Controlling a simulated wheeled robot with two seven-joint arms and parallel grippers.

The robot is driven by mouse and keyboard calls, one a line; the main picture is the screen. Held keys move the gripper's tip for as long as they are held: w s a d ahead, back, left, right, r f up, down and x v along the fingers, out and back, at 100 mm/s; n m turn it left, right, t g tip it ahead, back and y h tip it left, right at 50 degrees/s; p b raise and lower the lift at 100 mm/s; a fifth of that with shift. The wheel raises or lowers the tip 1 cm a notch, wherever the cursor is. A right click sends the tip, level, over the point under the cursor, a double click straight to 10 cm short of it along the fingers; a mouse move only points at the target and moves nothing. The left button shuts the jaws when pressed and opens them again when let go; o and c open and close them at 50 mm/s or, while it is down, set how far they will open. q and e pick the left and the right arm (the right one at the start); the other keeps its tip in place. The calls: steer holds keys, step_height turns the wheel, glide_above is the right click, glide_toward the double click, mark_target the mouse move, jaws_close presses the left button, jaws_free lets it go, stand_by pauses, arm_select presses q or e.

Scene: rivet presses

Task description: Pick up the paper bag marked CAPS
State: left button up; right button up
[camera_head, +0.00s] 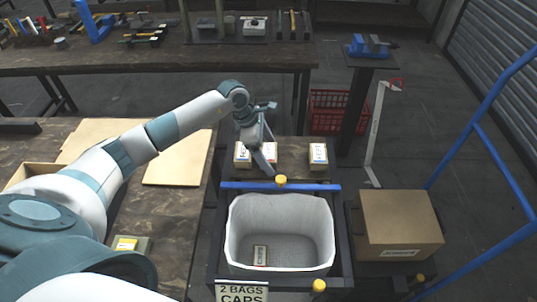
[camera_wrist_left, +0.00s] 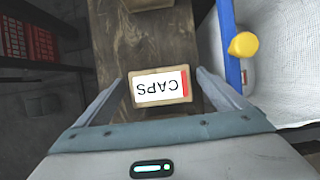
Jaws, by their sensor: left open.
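A small tan paper bag with a white label reading CAPS and a red strip lies in the left wrist view (camera_wrist_left: 161,88), its text upside down. My left gripper (camera_wrist_left: 160,78) is open, its two fingers on either side of the bag with gaps visible. In the head view my left gripper (camera_head: 262,158) reaches down over the small dark table, and a bag (camera_head: 270,151) shows partly hidden behind its fingers. Whether the fingers are down at the bag's height is hard to tell. My right gripper is not in view.
Other bags stand left (camera_head: 242,156) and right (camera_head: 318,156) on that table. In front, a white-lined bin (camera_head: 328,225) holds one bag (camera_head: 260,255); its sign (camera_head: 242,292) reads 2 BAGS CAPS. A blue bar (camera_head: 245,186) and yellow knob (camera_head: 281,180) edge it. A cardboard box (camera_head: 398,222) stands right.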

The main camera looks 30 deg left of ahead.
mark_target(276, 153)
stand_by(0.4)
arm_select(q)
steer(key=c, duration=1.2)
steer(key=shift+c, duration=0.2)
steer(key=shift+r, duration=0.1)
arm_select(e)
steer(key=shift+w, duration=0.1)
arm_select(q)
steer(key=shift+r, duration=0.2)
steer(key=r+b, duration=0.2)
steer(key=r, duration=0.1)
steer(key=shift+d+r, duration=0.3)
steer(key=shift+d, duration=0.1)
steer(key=s+d+r+b, duration=0.2)
steer(key=d+r, duration=0.4)
steer(key=d, duration=0.4)
steer(key=shift+d+r+b, duration=0.35)
steer(key=shift+r+b, duration=0.05)
steer(key=shift+b, duration=0.1)
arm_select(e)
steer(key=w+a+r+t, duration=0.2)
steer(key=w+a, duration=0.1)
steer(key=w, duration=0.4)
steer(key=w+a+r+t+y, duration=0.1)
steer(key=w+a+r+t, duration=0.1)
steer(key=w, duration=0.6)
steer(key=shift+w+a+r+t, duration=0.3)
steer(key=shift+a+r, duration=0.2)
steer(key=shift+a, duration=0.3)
